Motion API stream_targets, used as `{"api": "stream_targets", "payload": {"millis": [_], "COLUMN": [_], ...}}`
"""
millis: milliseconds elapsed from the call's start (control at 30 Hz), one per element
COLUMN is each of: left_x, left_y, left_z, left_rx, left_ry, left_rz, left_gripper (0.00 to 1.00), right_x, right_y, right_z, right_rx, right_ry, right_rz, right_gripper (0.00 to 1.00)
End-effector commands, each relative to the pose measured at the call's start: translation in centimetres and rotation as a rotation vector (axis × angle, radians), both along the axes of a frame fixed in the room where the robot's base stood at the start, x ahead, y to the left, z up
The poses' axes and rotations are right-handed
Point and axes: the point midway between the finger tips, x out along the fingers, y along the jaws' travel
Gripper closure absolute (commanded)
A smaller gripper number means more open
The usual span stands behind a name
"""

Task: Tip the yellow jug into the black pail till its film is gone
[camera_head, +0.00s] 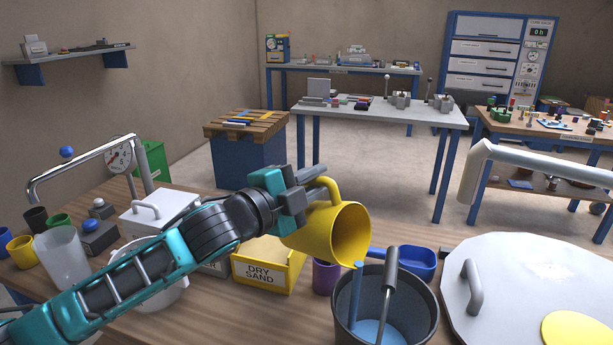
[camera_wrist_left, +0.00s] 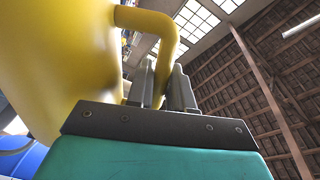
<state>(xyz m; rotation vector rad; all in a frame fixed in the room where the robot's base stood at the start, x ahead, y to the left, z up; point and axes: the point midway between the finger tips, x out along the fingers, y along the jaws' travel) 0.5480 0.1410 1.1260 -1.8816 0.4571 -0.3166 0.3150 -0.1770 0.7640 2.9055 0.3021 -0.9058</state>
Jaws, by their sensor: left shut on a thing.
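The yellow jug (camera_head: 312,236) is tilted to the right, its mouth facing the black pail (camera_head: 345,315). A blue stream (camera_head: 356,300) runs from the jug's lip down into the pail, where blue liquid (camera_head: 372,333) shows. My left gripper (camera_head: 318,187) is shut on the jug's handle, above and left of the pail. The left wrist view shows the jug's yellow wall (camera_wrist_left: 60,60) and its handle between the fingers of my left gripper (camera_wrist_left: 158,85). The film inside the jug cannot be made out. My right gripper is not in view.
A yellow "DRY SAND" box (camera_head: 266,273), a purple cup (camera_head: 325,277) and a blue tray (camera_head: 417,262) stand near the pail. A grey handle (camera_head: 390,270) rises at the pail. A large round pale lid (camera_head: 530,280) is on the right. Cups crowd the bench's left end.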

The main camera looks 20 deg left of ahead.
Motion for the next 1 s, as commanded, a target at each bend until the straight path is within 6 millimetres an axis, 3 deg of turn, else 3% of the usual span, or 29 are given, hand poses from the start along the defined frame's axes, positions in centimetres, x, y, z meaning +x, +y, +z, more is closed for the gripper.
{"api": "stream_targets", "payload": {"millis": [1000], "left_x": [-2.8], "left_y": [-5.4], "left_z": [-1.1], "left_rx": [0.422], "left_ry": [-0.220], "left_rz": [-0.002], "left_gripper": [1.00], "right_x": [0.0], "right_y": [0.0], "right_z": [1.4], "right_rx": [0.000], "right_ry": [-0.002], "right_rz": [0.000], "right_gripper": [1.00]}}
